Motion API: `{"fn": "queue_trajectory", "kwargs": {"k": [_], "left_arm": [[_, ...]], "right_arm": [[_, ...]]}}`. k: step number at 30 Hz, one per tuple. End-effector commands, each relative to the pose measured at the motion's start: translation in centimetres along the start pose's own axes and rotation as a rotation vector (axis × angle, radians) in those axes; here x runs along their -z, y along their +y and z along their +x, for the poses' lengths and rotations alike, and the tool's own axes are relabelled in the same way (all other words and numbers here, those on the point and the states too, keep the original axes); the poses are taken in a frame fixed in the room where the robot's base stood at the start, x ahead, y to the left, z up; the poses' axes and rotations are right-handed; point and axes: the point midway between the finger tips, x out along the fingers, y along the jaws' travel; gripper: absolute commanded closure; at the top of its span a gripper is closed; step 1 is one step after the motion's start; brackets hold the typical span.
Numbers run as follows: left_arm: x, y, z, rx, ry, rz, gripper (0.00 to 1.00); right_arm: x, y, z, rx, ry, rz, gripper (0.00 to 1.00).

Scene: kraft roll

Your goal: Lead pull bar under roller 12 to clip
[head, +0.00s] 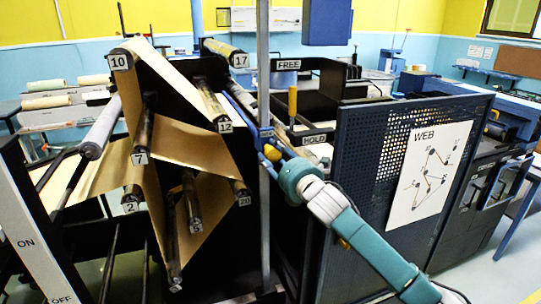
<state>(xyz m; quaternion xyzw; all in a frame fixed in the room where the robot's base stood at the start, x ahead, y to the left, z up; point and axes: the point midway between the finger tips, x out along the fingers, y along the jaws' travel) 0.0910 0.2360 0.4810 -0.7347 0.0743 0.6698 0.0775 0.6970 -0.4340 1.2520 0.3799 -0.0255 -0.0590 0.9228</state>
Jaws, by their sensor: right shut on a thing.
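My right gripper (268,145) is at the right side of the roller frame, close to the grey upright post and lower right of roller 12 (224,126). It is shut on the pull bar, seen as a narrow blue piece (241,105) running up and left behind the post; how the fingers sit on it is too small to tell. Brown kraft web (188,145) spans between the rollers, with one sheet slanting from roller 10 (120,61) toward roller 12. Where the web meets the bar is unclear. I cannot make out the clip. My left gripper is out of view.
Rollers 7 (140,158), 2 (131,200), 5 (195,220), 20 (242,193) and 17 (240,61) crowd the frame. A grey post (264,60) stands beside my gripper. A yellow-handled lever (292,100) stands between FREE and HOLD plates. A perforated panel (385,145) carries a WEB diagram (432,170).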

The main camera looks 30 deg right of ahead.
Motion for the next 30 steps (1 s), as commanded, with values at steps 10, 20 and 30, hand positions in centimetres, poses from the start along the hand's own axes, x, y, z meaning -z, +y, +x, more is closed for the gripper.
{"fn": "queue_trajectory", "kwargs": {"k": [10, 20, 30], "left_arm": [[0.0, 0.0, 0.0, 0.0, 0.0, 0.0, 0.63], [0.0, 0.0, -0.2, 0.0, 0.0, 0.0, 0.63], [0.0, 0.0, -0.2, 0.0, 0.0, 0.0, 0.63]], "right_arm": [[-0.8, -1.6, -0.1, 0.012, -0.001, -0.004, 1.0], [-1.8, -2.7, -0.2, 0.02, -0.004, -0.011, 1.0], [-2.1, -2.9, -0.3, 0.017, -0.008, -0.016, 1.0]]}}
